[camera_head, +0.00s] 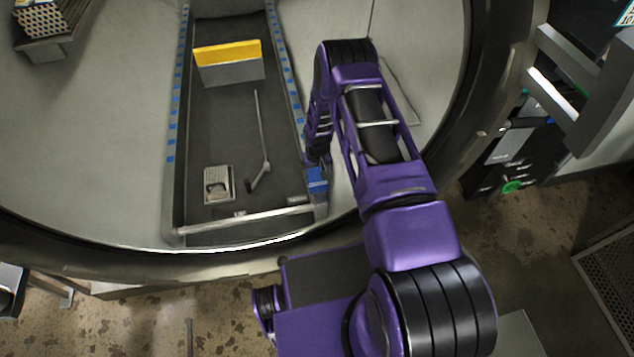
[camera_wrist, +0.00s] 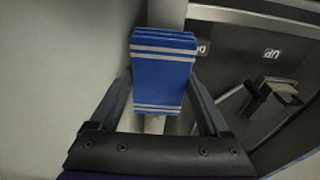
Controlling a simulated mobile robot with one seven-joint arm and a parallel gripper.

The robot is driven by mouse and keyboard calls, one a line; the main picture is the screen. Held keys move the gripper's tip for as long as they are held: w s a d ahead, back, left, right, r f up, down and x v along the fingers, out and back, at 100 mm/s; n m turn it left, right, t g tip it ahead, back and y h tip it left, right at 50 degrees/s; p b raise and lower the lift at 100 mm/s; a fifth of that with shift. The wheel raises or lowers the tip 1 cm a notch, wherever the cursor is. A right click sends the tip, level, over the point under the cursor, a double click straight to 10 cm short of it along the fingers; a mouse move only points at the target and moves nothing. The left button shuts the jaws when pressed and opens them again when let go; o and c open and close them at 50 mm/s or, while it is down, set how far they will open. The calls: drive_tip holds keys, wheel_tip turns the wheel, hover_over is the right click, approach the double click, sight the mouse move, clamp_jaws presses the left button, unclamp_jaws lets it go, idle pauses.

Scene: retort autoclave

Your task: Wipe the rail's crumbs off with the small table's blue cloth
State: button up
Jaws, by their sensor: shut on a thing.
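The blue cloth (camera_wrist: 160,80) is a folded pad with pale stripes, held between the two fingers of my gripper (camera_wrist: 163,98) in the wrist view. In the head view the cloth (camera_head: 317,181) is at the near right corner of the dark tray, below the end of my arm. The right side rail (camera_head: 284,68) runs away from that corner. A grey rail (camera_wrist: 170,14) shows just past the cloth in the wrist view. I cannot tell whether the cloth touches it. I cannot make out crumbs; the cloth and my arm hide part of the rail.
A light cross bar (camera_head: 245,217) spans the tray's near end. On the tray are a yellow-and-grey block (camera_head: 228,63), a thin rod with a dark end (camera_head: 261,135) and a small metal piece (camera_head: 217,184). The curved vessel wall (camera_head: 105,150) surrounds the tray.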

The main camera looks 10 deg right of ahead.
drive_tip(key=shift+w+b, duration=0.45)
drive_tip(key=shift+w, duration=0.2)
drive_tip(key=shift+w+f+b, duration=0.2)
drive_tip(key=shift+w+b, duration=0.5)
drive_tip(key=shift+b, duration=0.25)
drive_tip(key=shift+w+b, duration=0.9)
drive_tip(key=shift+b, duration=0.2)
drive_tip(key=shift+w+r+b, duration=0.3)
drive_tip(key=shift+w, duration=0.05)
drive_tip(key=shift+w+f+b, duration=0.25)
drive_tip(key=shift+w+b, duration=0.5)
drive_tip(key=shift+w, duration=0.25)
drive_tip(key=shift+w+r, duration=0.15)
drive_tip(key=shift+w, duration=2.6)
